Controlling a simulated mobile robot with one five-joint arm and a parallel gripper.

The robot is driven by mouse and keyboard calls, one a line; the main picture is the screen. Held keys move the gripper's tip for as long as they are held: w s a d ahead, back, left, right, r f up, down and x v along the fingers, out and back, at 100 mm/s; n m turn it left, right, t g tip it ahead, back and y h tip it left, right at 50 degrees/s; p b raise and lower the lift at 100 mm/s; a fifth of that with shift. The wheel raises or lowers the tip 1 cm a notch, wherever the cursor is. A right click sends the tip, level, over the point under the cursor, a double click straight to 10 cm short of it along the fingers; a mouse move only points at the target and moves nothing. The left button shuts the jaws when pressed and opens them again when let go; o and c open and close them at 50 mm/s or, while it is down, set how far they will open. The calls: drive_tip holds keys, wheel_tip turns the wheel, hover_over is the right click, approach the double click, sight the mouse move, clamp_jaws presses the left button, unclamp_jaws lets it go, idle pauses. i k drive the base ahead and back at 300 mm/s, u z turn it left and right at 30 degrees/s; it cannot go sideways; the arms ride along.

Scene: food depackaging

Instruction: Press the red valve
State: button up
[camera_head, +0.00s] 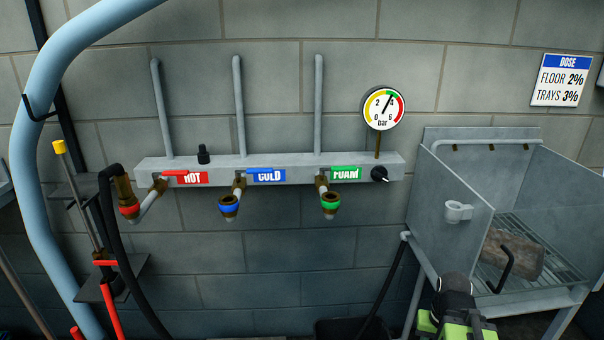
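The red valve (175,172) is a small red lever on the left outlet of the grey manifold. It lies roughly level, its end reaching the red HOT label (195,178). Below it, a brass coupling with a red ring (129,210) joins a black hose. A black and green mechanical part shows at the bottom edge, right of centre, and looks like part of my arm. It is well to the right of the valve and below it. No gripper fingers can be made out.
A metal sink (455,220) is at right. A light blue pipe (32,190) and hanging tools crowd the left.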

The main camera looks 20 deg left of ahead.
sight(155, 175)
drive_tip(key=u, duration=0.2)
drive_tip(key=i, duration=0.4)
drive_tip(key=u, duration=5.6)
drive_tip(key=i, duration=0.1)
drive_tip(key=z, duration=2.8)
drive_tip(key=i, duration=0.95)
drive_tip(key=u, duration=0.15)
drive_tip(key=k, duration=0.9)
drive_tip(key=z, duration=0.15)
drive_tip(key=i, duration=0.8)
